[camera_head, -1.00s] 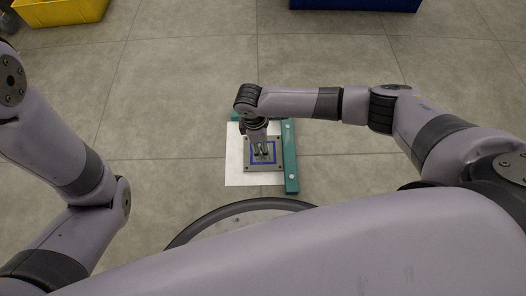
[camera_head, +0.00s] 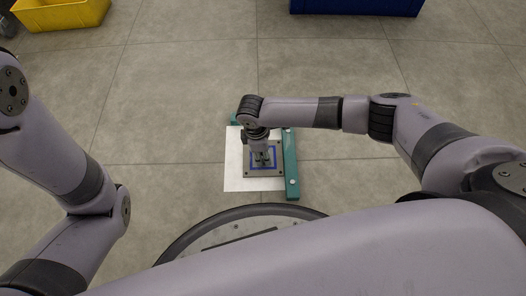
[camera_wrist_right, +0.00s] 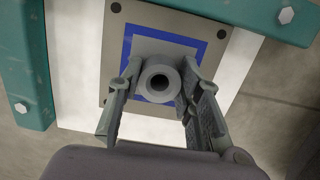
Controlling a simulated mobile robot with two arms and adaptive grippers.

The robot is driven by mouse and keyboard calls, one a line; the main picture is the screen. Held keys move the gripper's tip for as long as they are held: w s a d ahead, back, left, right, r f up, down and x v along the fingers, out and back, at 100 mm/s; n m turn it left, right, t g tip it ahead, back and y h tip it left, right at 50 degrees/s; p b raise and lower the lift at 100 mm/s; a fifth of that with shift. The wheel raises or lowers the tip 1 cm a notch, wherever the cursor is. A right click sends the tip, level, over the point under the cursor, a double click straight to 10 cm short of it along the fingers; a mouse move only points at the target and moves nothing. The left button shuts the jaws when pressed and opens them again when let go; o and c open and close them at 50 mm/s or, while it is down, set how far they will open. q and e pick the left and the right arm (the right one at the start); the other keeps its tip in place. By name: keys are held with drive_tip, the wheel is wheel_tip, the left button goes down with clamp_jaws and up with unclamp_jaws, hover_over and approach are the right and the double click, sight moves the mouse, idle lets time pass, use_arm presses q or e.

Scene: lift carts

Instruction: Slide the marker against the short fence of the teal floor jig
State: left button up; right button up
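The marker (camera_head: 279,173) is a grey square plate with a blue square outline and an upright round post in its middle. It lies on the white sheet in the teal floor jig. The jig's long fence (camera_head: 291,170) runs along the plate's right side, close against it. The short fence (camera_head: 234,119) is at the far side, mostly behind my right arm. In the wrist view a white strip separates the plate (camera_wrist_right: 115,60) from the short fence (camera_wrist_right: 28,60). My right gripper (camera_wrist_right: 160,80) has its fingers closed around the post. My left gripper is out of view.
The white sheet (camera_head: 233,170) extends left of the plate. A yellow bin (camera_head: 62,17) stands at the far left and a blue bin (camera_head: 355,7) at the far right. The grey floor between them and the jig is clear.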

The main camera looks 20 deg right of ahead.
clamp_jaws()
drive_tip(key=shift+w+d, duration=0.1)
drive_tip(key=shift+w, duration=0.2)
idle(0.5)
drive_tip(key=shift+w+d, duration=0.25)
drive_tip(key=shift+w, duration=0.6)
drive_tip(key=shift+w+b, duration=0.2)
drive_tip(key=shift+b, duration=0.1)
drive_tip(key=shift+w+d, duration=0.25)
drive_tip(key=shift+w, duration=0.45)
drive_tip(key=shift+w+d+b, duration=0.2)
drive_tip(key=shift+w+b, duration=0.15)
drive_tip(key=shift+w, duration=0.2)
drive_tip(key=shift+w+d+b, duration=0.15)
drive_tip(key=shift+w+b, duration=0.2)
drive_tip(key=shift+w, duration=0.15)
drive_tip(key=shift+s+p, duration=0.15)
drive_tip(key=shift+p, duration=0.4)
